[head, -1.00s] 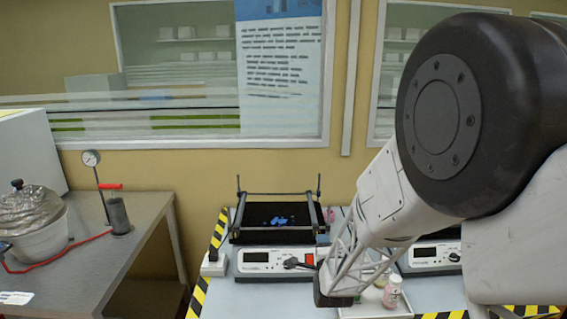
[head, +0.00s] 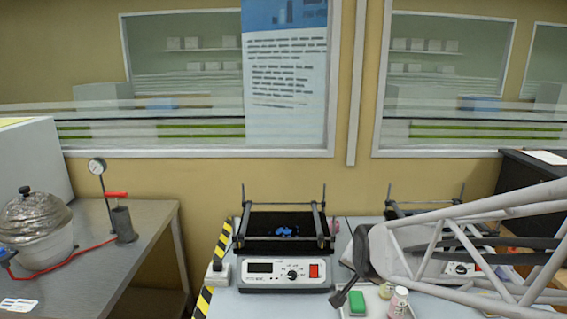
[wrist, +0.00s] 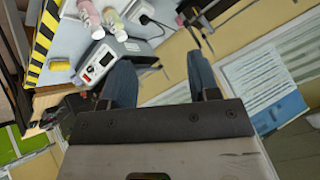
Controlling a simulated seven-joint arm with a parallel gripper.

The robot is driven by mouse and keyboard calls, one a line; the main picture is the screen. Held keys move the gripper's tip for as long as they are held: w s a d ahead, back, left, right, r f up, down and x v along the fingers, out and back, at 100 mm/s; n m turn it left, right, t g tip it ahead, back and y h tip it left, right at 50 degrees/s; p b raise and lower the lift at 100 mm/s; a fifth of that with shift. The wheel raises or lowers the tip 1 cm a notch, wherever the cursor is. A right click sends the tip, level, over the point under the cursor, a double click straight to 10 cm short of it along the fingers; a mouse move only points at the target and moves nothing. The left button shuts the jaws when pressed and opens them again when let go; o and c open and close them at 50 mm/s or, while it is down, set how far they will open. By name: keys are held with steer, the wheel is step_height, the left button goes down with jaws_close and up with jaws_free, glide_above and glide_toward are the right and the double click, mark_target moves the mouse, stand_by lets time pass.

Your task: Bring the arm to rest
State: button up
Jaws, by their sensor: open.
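My gripper shows in the wrist view (wrist: 160,85), with its two dark blue fingers spread apart and nothing between them. In the head view my arm reaches in from the right edge, over the right side of the bench. The fingers cannot be made out clearly there. In the wrist view the picture is tilted, and the bench with its bottles lies beyond the fingers.
A shaker device (head: 287,275) with a black platform holds small blue pieces. A tray holds a green block (head: 357,302) and a bottle (head: 398,303) below my arm. A second shaker (head: 462,269) stands partly behind my arm. A white pot (head: 45,240) stands on the left table.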

steer(key=s+d+r+n+g, duration=0.1)
steer(key=s+r+n+g, duration=0.1)
steer(key=s, duration=0.8)
steer(key=s+r+n+g, duration=0.2)
steer(key=s+n+g, duration=0.1)
steer(key=s, duration=0.8)
steer(key=shift+d+r+n+g, duration=0.3)
steer(key=shift+d+n, duration=0.1)
steer(key=shift+n, duration=0.2)
